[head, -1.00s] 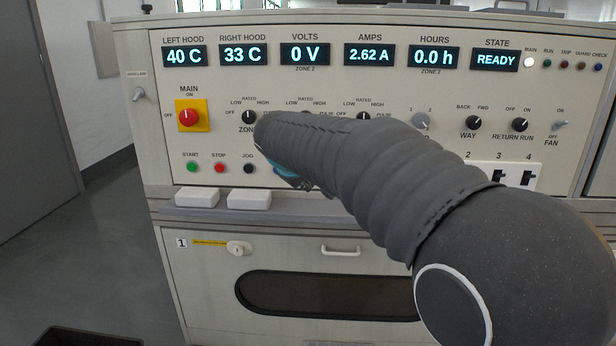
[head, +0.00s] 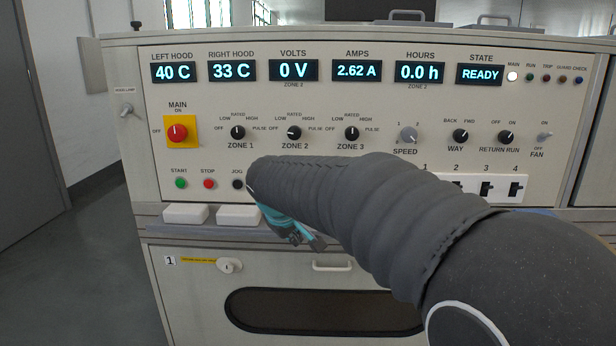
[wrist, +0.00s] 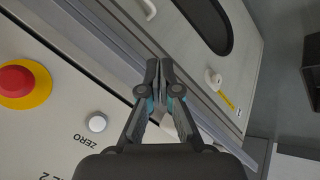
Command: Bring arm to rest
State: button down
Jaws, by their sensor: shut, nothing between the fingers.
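My gripper (head: 308,240) is in front of the panel's lower edge in the head view, near the ledge and partly hidden by my arm. In the wrist view my gripper (wrist: 159,66) has its two fingertips together with nothing between them. The control panel (head: 330,103) stands behind my arm. Its displays read 40 C, 33 C, 0 V, 2.62 A, 0.0 h and READY. The red main switch (head: 177,132) sits on a yellow plate. My arm hides part of the panel's lower middle.
Two white blocks (head: 186,213) (head: 238,215) sit on the ledge. Below is a cabinet front with a handle (head: 333,265), a lock (head: 229,265) and a dark window (head: 320,311). A red knob (wrist: 16,80) and white ZERO button (wrist: 97,123) show in the wrist view. Open floor (head: 100,250) lies at left.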

jog(key=s+d+f+m, duration=0.1)
jog(key=s+d+m, duration=0.2)
jog(key=s+d, duration=0.3)
jog(key=s+d+f+m+y+p, duration=0.1)
jog(key=s+d, duration=0.6)
jog(key=s, duration=0.7)
jog(key=s+d+f+m+g, duration=0.1)
jog(key=s+d+m, duration=0.3)
jog(key=s, duration=0.7)
jog(key=shift+d+f+m+y, duration=0.3)
jog(key=shift+d+f, duration=0.25)
jog(key=shift+d, duration=0.6)
jog(key=shift+s, duration=0.1)
